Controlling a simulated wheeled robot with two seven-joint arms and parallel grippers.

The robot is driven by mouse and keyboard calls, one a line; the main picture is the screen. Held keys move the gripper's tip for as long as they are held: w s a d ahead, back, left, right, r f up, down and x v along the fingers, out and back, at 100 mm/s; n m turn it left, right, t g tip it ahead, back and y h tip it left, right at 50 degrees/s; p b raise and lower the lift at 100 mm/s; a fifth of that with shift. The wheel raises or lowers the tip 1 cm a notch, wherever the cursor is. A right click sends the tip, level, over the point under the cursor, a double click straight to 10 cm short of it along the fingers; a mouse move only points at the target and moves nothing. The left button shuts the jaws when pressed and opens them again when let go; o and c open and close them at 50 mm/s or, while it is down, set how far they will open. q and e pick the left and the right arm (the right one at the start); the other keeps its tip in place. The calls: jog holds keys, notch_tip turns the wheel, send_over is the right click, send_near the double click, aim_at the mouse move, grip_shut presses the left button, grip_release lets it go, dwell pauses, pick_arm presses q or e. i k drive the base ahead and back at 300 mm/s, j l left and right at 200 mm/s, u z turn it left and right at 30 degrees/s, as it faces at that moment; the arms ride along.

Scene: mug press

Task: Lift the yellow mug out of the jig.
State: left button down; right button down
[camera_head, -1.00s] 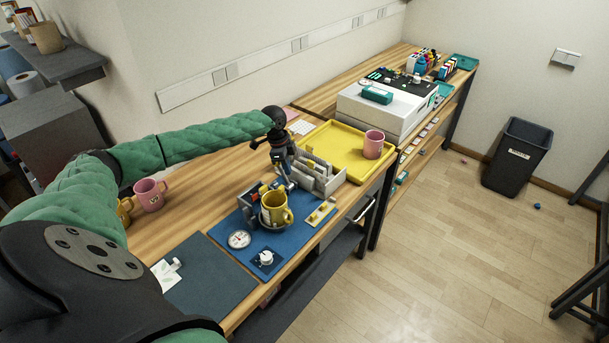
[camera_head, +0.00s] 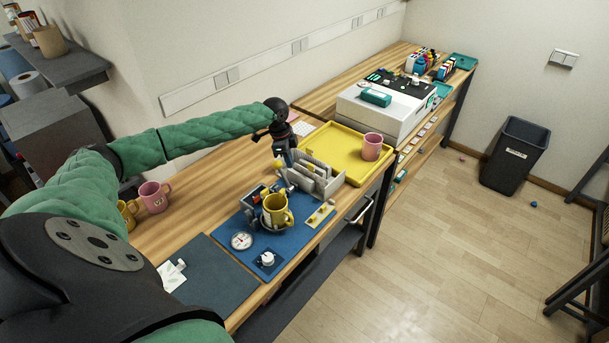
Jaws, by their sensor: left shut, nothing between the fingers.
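The yellow mug (camera_head: 277,208) stands upright in the jig (camera_head: 262,219) on the blue mat, its handle toward the right. My left gripper (camera_head: 285,178) is just behind the mug, pointing down beside the jig's lever parts and the grey rack. It is shut and empty, apart from the mug. Its fingertips are small and partly hidden among the jig parts. My right gripper is not in view.
A grey rack (camera_head: 318,182) stands right behind the jig. A yellow tray (camera_head: 335,140) holding a pink mug (camera_head: 372,147) lies beyond it. A dial gauge (camera_head: 241,241) sits in front. Another pink mug (camera_head: 153,197) stands at left. A dark mat (camera_head: 215,280) has free room.

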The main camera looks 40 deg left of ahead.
aim_at(280, 214)
jog(key=k+l, duration=0.8)
jog(key=l, duration=0.1)
